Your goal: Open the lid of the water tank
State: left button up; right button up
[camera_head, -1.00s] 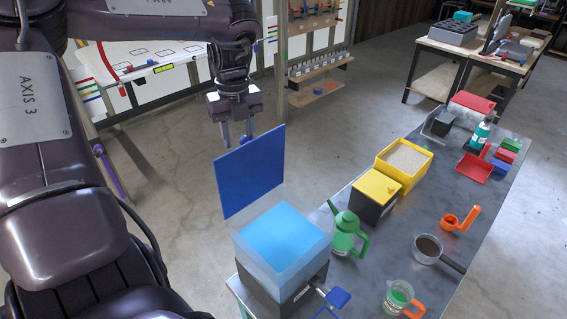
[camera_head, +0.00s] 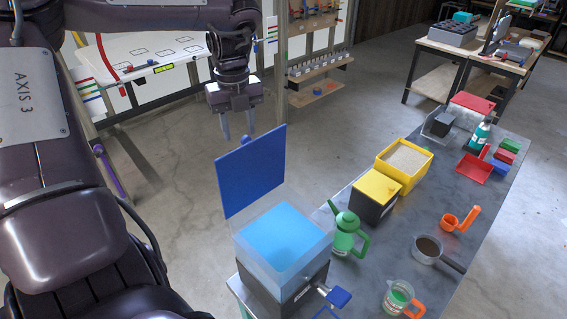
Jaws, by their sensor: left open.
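The water tank (camera_head: 310,262) stands at the near left end of the grey table. It is a clear-walled box with blue water inside, on a dark base. Its blue lid (camera_head: 251,172) stands upright along the tank's back left edge, so the tank's top is open. A small blue knob (camera_head: 246,140) shows just above the lid's top edge. My left gripper (camera_head: 238,134) is open, pointing down behind the lid, with its fingers apart and nothing seen between them. The lower fingertips come close to the lid's top edge. My right gripper is not in view.
A blue-handled tap (camera_head: 338,297) sticks out of the tank's right side. A green watering can (camera_head: 346,234), a yellow-topped box (camera_head: 376,192), a yellow sand bin (camera_head: 404,165), a saucepan (camera_head: 427,249) and a measuring jug (camera_head: 399,298) stand on the table. Floor behind the lid is clear.

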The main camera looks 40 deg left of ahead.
pick_arm(q)
notch_tip(320, 180, up, 6)
jog(key=shift+r, duration=0.15)
dwell(0.4)
jog(key=shift+f, duration=0.2)
